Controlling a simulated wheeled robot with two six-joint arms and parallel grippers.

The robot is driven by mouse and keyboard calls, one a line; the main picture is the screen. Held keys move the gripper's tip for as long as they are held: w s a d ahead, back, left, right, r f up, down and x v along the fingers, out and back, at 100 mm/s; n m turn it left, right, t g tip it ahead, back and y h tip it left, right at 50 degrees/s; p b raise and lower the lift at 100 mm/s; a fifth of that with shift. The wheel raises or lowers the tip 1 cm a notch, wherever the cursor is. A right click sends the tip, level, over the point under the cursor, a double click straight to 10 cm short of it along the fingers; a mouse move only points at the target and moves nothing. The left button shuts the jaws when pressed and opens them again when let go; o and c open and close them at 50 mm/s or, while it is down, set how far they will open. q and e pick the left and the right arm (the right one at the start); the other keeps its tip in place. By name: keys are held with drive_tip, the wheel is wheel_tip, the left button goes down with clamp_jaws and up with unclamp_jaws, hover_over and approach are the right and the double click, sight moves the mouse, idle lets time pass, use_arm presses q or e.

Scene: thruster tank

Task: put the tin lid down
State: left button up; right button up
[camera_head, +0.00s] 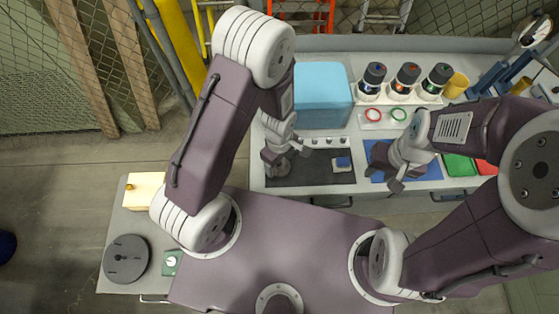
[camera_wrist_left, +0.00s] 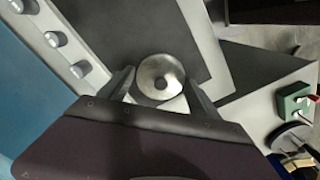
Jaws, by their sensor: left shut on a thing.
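In the head view the lid (camera_head: 282,167) shows partly under my left gripper (camera_head: 284,157), over the left part of a dark mat (camera_head: 315,178). I cannot tell whether the lid touches the mat. My right gripper (camera_head: 388,178) is over a blue mat (camera_head: 432,172); its fingers look apart and empty.
A blue box (camera_head: 322,95) stands behind the dark mat. A small blue-and-white block (camera_head: 342,163) lies on the mat's right. Several dark-capped jars (camera_head: 372,82), a red ring (camera_head: 373,115) and a green ring (camera_head: 399,114) are at the back. The middle of the dark mat is clear.

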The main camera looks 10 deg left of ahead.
use_arm(q)
drive_tip(key=shift+f, duration=0.1)
drive_tip(key=o, duration=1.3)
wheel_tip(320, 180, up, 12)
drive_tip(key=s+a+r+m, duration=0.1)
drive_tip(key=a+m, duration=0.1)
drive_tip(key=m, duration=0.2)
drive_tip(key=s+a+r+m, duration=0.1)
drive_tip(key=a+m, duration=0.2)
drive_tip(key=m, duration=0.1)
drive_tip(key=s+a+r+m+t, duration=0.1)
drive_tip(key=a+m, duration=0.2)
drive_tip(key=m, duration=0.1)
drive_tip(key=shift+s+a+r, duration=0.15)
drive_tip(key=shift+s+a, duration=0.05)
drive_tip(key=shift+s, duration=0.1)
